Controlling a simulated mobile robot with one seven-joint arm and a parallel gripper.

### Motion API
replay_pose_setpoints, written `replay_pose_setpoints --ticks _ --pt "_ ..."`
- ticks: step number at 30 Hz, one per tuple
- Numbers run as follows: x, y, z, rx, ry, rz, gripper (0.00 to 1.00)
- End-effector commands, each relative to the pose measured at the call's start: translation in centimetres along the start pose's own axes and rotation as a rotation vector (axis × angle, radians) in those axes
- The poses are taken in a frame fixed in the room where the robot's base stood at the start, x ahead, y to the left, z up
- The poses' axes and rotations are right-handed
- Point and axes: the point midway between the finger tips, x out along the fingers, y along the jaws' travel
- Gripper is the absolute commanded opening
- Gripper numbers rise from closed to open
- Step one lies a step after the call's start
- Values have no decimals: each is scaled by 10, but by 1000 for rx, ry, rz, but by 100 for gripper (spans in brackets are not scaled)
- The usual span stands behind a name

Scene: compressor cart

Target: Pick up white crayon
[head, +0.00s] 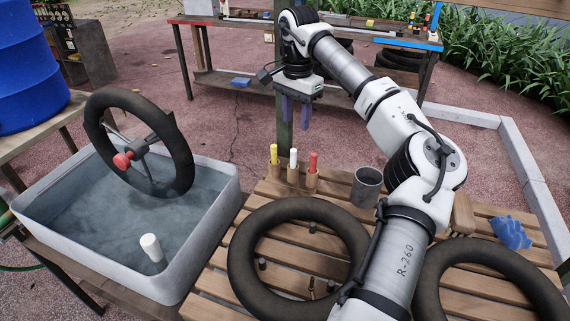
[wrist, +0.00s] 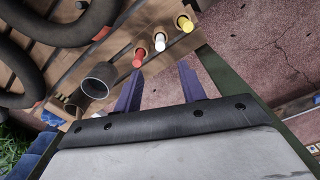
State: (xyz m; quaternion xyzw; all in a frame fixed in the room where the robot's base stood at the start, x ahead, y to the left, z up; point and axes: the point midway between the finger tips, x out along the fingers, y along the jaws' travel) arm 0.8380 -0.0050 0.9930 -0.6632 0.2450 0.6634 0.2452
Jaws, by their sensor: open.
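The white crayon (head: 293,156) stands upright in a wooden holder on the slatted table, between a yellow crayon (head: 274,153) and a red crayon (head: 313,160). In the wrist view the white crayon (wrist: 160,42) shows just beyond the fingertips, again between the red (wrist: 138,57) and yellow (wrist: 186,24) ones. My gripper (head: 295,120) hangs above and behind the row in the head view, with its purple fingers pointing down. The fingers (wrist: 160,70) are apart with nothing between them. The crayons' lower ends are hidden in the holders.
A grey cup (head: 367,187) stands right of the crayons. Black tyres (head: 240,275) lie on the table in front. A water basin (head: 228,190) at left holds a tilted wheel (head: 181,150) and a white cylinder (head: 151,247). A green post (head: 284,140) rises behind the crayons.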

Motion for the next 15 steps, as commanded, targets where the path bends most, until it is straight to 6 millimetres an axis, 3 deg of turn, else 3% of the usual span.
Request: replay_pose_setpoints --ticks 6,15 --pt "40 0 1 -2 -3 1 41" --pt "64 0 3 -1 -2 1 41"
